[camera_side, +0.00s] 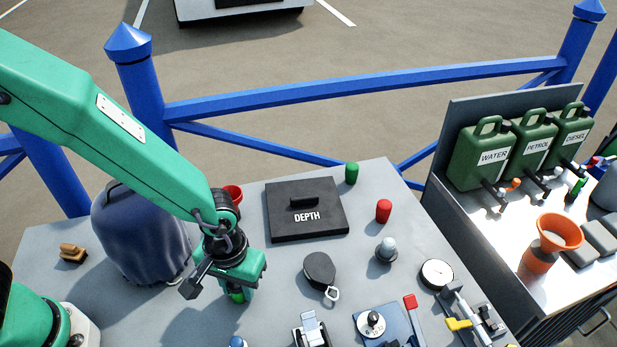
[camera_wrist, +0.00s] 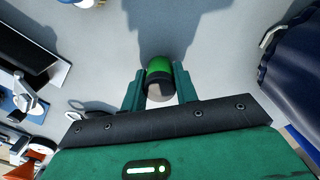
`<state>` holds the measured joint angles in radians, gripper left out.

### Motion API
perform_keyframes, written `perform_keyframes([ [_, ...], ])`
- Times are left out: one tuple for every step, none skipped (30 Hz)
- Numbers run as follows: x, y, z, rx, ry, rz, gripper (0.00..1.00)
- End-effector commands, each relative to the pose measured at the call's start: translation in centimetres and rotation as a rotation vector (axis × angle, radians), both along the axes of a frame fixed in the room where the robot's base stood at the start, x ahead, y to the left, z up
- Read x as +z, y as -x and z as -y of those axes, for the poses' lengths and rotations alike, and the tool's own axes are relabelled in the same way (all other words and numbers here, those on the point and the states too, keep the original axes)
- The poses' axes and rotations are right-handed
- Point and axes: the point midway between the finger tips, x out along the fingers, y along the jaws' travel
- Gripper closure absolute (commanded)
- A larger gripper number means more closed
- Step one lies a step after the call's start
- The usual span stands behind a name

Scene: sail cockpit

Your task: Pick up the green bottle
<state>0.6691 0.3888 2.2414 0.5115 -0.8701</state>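My gripper (camera_side: 243,290) points down over the left-middle of the grey table in the side view. A small green bottle (camera_wrist: 159,66) with a dark band and a pale end is between its two fingers in the wrist view. The fingers (camera_wrist: 160,86) flank it closely, and I cannot tell whether both touch it. In the side view only a bit of the bottle's green (camera_side: 236,298) shows below my gripper; the rest is hidden. I cannot tell whether it stands on the table.
A black DEPTH plate (camera_side: 284,222), a second green cylinder (camera_side: 351,173) and a red one (camera_side: 383,209) are to the right. A blue covered bulk (camera_side: 140,237) stands close on the left. A winch handle pad (camera_side: 319,268) and switches fill the front right.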

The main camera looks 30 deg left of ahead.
Motion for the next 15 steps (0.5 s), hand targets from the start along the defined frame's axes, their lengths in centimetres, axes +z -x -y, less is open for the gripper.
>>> perform_keyframes([
  [0.01, -0.01, 0.0, 0.0, 0.0, 0.0, 0.87],
  [0.01, -0.01, 0.0, 0.0, 0.0, 0.0, 0.93],
  [0.01, 0.0, 0.01, 0.0, 0.0, 0.0, 0.94],
  [0.01, -0.01, 0.01, 0.0, 0.0, 0.0, 0.94],
  [0.02, -0.01, 0.01, 0.0, 0.0, 0.0, 0.94],
  [0.02, -0.01, 0.01, 0.0, 0.0, 0.0, 0.94],
  [0.02, -0.01, 0.01, 0.0, 0.0, 0.0, 0.94],
  [0.02, -0.01, 0.01, 0.0, 0.0, 0.0, 0.94],
  [0.02, -0.01, 0.01, 0.0, 0.0, 0.0, 0.94],
  [0.03, -0.01, 0.01, 0.0, 0.0, 0.0, 0.94],
  [0.06, -0.01, 0.01, 0.0, 0.0, 0.0, 0.94],
  [0.1, -0.01, 0.02, 0.0, 0.001, 0.0, 0.94],
  [0.16, -0.02, 0.02, 0.0, 0.001, 0.001, 0.94],
  [0.23, -0.03, 0.03, 0.0, 0.001, 0.001, 0.94],
  [0.35, -0.04, 0.02, 0.0, 0.001, 0.001, 0.94],
])
